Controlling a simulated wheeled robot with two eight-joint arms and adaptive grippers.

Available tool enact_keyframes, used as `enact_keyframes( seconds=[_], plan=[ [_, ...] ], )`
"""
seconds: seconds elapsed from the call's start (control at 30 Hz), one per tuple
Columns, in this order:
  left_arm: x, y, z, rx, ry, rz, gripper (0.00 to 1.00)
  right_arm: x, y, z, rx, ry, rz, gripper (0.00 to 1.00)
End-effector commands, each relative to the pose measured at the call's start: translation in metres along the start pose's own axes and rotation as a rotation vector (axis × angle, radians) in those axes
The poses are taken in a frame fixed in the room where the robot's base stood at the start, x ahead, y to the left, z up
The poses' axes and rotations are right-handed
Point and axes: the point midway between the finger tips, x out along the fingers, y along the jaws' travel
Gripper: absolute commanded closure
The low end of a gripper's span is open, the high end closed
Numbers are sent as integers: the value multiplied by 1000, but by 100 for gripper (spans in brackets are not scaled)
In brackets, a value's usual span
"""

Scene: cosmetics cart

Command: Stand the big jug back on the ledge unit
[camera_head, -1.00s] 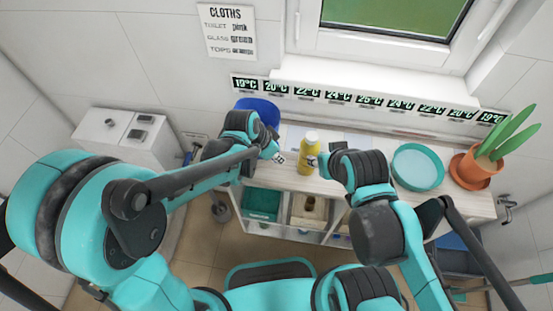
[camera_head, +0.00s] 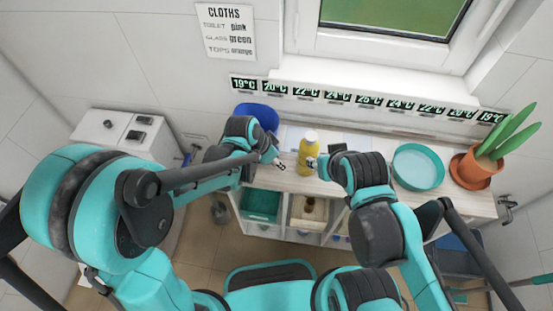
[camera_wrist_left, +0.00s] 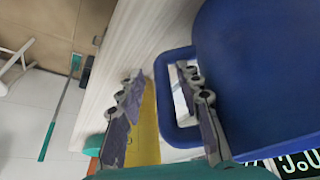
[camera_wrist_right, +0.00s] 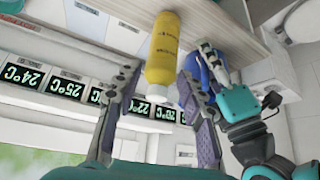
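The big blue jug (camera_head: 258,112) is at the left end of the pale wooden ledge unit (camera_head: 285,178), partly hidden behind my left gripper (camera_head: 272,158). In the left wrist view, the jug's body (camera_wrist_left: 265,60) fills the right side, with its loop handle (camera_wrist_left: 163,105) toward the fingers. My left gripper's fingers (camera_wrist_left: 165,115) are apart, one seen over the loop's opening and the other outside it. Contact cannot be told. My right gripper (camera_wrist_right: 160,95) is open, with a yellow bottle (camera_wrist_right: 163,48) seen between its fingers.
The yellow bottle (camera_head: 308,152) stands on the ledge between my grippers. A teal round dish (camera_head: 418,167) and a potted plant (camera_head: 477,165) are to the right. A row of temperature displays (camera_head: 360,98) lines the wall behind. A white cabinet (camera_head: 125,138) stands left.

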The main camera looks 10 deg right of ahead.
Motion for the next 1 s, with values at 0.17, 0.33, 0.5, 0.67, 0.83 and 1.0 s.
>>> enact_keyframes(
  seconds=[0.17,0.33,0.5,0.67,0.83,1.0],
  plan=[
    [-35,0,-1,-3,0,-1,65,-11,0,-8,0,0,0,60],
    [-75,0,-1,-2,0,0,65,-21,0,-15,0,0,0,60],
    [-104,0,-1,-1,0,0,65,-27,0,-20,0,0,0,60],
    [-118,0,0,-1,0,0,65,-30,0,-22,0,0,0,60],
    [-121,0,0,-1,0,0,65,-30,0,-21,0,0,0,60],
    [-136,-6,13,-75,4,-41,65,-30,0,-21,0,0,0,60]
  ],
)
